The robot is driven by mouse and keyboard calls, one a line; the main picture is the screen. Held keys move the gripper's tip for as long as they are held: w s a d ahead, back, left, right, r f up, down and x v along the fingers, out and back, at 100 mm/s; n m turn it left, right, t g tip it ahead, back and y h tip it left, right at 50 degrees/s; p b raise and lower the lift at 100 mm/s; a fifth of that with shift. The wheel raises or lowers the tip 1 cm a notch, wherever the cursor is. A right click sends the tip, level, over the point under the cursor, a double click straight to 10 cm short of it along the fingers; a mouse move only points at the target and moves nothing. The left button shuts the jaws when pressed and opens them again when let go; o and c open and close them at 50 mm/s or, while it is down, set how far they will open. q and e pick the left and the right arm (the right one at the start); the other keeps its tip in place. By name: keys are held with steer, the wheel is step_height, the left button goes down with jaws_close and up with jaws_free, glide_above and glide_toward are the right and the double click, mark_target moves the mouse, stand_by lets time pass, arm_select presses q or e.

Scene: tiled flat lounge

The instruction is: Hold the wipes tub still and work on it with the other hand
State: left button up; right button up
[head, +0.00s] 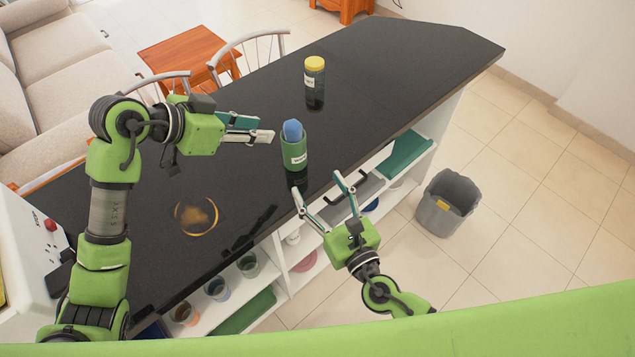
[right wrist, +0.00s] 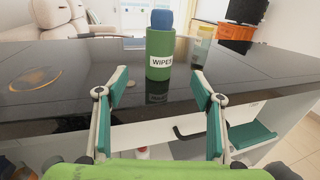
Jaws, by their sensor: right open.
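The wipes tub (head: 294,153) is a green cylinder with a blue top and a white label. It stands upright on the black counter (head: 390,60), and it also shows upright in the right wrist view (right wrist: 160,55). My left gripper (head: 267,128) is just left of the tub, its fingers pointing at it, apart and empty. My right gripper (head: 317,188) is open and empty at the counter's front edge, below and right of the tub in the head view. In the right wrist view the tub stands beyond and between the open fingers (right wrist: 158,88).
A jar with a yellow lid (head: 315,72) stands behind the tub. A round orange-rimmed item (head: 197,215) lies on the counter at left. Shelves with cups (head: 217,288) are under the front edge. A grey bin (head: 447,203) stands on the floor at right. The counter's right end is clear.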

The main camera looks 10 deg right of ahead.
mark_target(298, 153)
steer(key=x, duration=1.4)
steer(key=shift+r, duration=0.1)
steer(key=c, duration=1.2)
steer(key=shift+c, duration=0.2)
